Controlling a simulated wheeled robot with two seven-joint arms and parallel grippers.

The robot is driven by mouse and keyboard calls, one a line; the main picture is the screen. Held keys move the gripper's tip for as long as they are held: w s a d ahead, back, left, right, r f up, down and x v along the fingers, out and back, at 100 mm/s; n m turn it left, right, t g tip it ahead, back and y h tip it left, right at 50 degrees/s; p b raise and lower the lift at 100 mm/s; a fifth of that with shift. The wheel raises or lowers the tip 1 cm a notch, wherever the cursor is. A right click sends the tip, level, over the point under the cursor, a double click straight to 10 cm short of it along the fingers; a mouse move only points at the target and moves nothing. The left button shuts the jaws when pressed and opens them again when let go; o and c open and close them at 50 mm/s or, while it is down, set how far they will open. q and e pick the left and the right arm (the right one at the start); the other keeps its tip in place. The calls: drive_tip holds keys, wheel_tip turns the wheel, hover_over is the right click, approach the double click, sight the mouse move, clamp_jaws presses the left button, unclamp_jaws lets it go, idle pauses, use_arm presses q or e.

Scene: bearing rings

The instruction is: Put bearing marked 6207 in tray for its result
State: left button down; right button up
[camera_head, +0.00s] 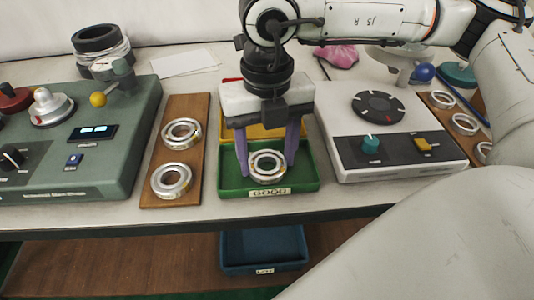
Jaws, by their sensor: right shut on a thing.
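My right gripper (267,162) reaches down over the green tray (308,178). Its two purple fingers are shut on a steel bearing ring (267,167), one at each side. The ring is inside the tray outline, near its front wall; I cannot tell whether it touches the floor. The tray's front label seems to read GOOD. Two more bearing rings lie on the wooden board to the left, one at the back (181,133) and one at the front (171,181). No ring's marking is readable. My left gripper is out of view.
A yellow tray (272,132) stands behind the green one, partly hidden, with a bit of red behind. A green machine (110,155) stands left, a white machine (350,125) right. More rings lie on a board (440,87) far right. A blue bin (264,262) sits below the table.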

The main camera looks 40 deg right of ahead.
drive_tip(key=shift+f+b, duration=0.15)
drive_tip(key=shift+b, duration=0.15)
drive_tip(key=o, duration=1.3)
drive_tip(key=shift+o, duration=0.2)
drive_tip(key=shift+r+p, duration=0.3)
drive_tip(key=shift+p, duration=0.05)
wheel_tip(320, 180, up, 12)
drive_tip(key=p, duration=0.1)
drive_tip(key=shift+s+f, duration=0.1)
